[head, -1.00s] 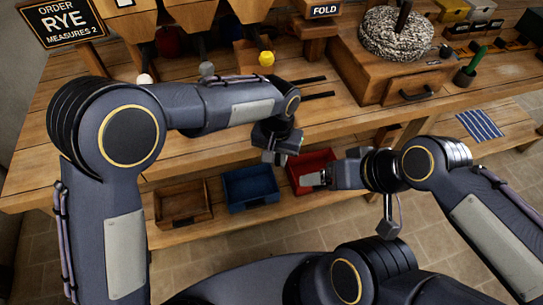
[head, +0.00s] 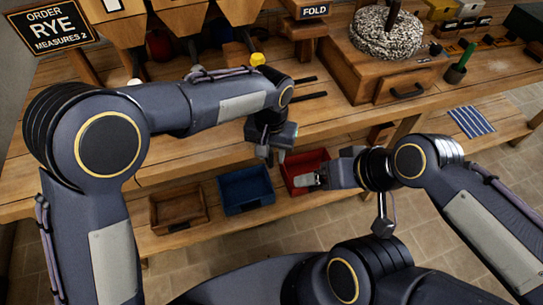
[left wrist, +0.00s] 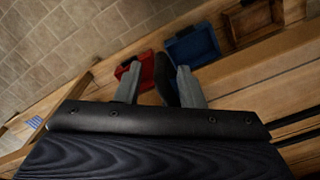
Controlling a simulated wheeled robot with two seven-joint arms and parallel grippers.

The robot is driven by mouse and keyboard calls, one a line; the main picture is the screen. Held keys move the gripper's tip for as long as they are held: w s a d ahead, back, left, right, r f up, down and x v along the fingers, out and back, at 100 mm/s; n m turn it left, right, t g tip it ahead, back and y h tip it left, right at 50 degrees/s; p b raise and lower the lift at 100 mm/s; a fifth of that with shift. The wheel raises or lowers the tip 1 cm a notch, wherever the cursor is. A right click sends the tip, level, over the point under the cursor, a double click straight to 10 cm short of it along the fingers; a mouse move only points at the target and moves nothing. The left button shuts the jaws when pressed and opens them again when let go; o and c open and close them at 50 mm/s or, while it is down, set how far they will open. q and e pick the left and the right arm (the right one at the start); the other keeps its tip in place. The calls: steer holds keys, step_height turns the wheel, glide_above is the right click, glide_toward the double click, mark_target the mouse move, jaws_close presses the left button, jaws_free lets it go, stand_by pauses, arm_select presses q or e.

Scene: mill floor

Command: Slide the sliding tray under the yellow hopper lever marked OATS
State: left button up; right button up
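The yellow hopper lever (head: 258,59) hangs at the bench's back, just above my left forearm. A white lever (head: 135,82) and a grey lever (head: 197,70) show to its left. I cannot make out the sliding tray or the OATS mark; my left arm covers part of the bench. Dark rails (head: 312,96) stick out beside the forearm. My left gripper (head: 272,154) points down near the bench's front edge. In the left wrist view its fingers (left wrist: 157,88) are apart, with an unclear dark shape between them. My right gripper (head: 312,180) is over the red bin; its opening is unclear.
A brown bin (head: 178,222), a blue bin (head: 245,204) and a red bin (head: 300,190) stand on the lower shelf. A millstone (head: 386,36) on a wooden box with a drawer (head: 403,88) stands right of the rails.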

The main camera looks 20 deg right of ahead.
arm_select(q)
step_height(320, 180, up, 5)
steer(key=shift+r, duration=0.1)
stand_by(0.6)
steer(key=a+r+n+h, duration=0.1)
steer(key=a+r, duration=0.2)
steer(key=a, duration=0.4)
steer(key=a+r+n+t+h, duration=0.1)
steer(key=a+r, duration=0.2)
steer(key=a, duration=0.3)
steer(key=a+r+n+h, duration=0.1)
steer(key=a+r, duration=0.1)
steer(key=a, duration=0.5)
steer(key=s+a+f+n+t, duration=0.1)
steer(key=s+a+n+t, duration=0.1)
steer(key=s+a, duration=0.5)
steer(key=s+a+f+n+t+p, duration=0.1)
steer(key=s+a+n, duration=0.3)
steer(key=s+a, duration=0.4)
steer(key=shift+s+a+f+t+h, duration=0.2)
steer(key=shift+a+f+t+h, duration=0.2)
steer(key=shift+t, duration=0.5)
